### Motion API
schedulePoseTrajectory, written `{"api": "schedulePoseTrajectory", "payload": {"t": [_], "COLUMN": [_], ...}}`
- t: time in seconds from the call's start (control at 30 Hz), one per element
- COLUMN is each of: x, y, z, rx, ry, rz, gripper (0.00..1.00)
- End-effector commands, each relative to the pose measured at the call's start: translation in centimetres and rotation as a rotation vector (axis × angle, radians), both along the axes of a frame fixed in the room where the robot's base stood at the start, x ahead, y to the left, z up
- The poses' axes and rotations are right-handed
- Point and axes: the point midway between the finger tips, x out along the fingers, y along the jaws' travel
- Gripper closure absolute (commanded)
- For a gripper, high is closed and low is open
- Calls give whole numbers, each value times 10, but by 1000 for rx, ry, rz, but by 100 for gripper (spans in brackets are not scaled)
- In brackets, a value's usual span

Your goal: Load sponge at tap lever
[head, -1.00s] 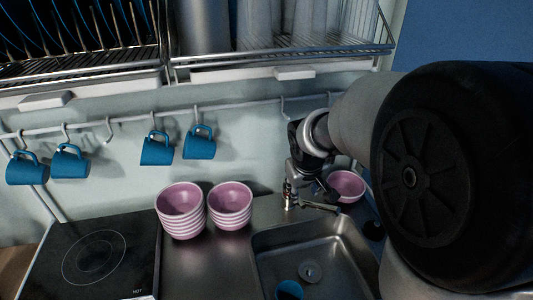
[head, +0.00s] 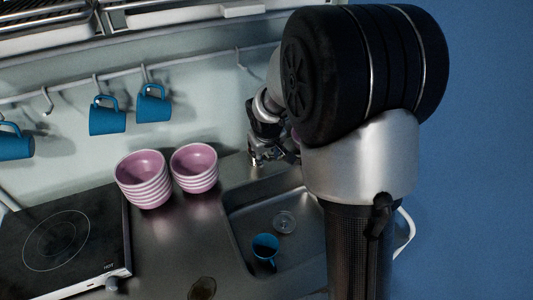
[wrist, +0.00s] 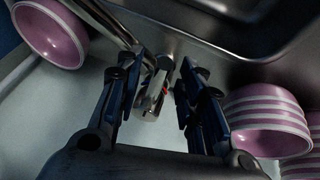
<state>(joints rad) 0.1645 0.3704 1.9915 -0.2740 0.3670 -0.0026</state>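The metal tap (wrist: 158,80) shows in the wrist view, with its lever and a small red mark between my two fingers. My gripper (wrist: 157,76) is open, with one dark blue finger on each side of the tap. I cannot tell whether either finger touches it. In the head view, my gripper (head: 258,155) is small and partly hidden by my arm at the back of the sink, and the tap is largely hidden there. I see no sponge in either view.
The steel sink (head: 238,222) holds a blue mug (head: 265,247). Striped pink bowl stacks (head: 144,185) stand left of it, and another pink bowl (wrist: 52,32) is left of the tap in the wrist view. A hob (head: 58,245) is at left. Blue mugs (head: 107,120) hang from a rail.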

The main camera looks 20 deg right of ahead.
Motion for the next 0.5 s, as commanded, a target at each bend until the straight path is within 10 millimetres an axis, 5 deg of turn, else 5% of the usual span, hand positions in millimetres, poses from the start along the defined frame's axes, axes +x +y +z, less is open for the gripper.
{"api": "schedulePoseTrajectory", "payload": {"t": [0.5], "x": [0], "y": [0], "z": [0], "rx": [0], "ry": [0], "rz": [0], "gripper": [100]}}
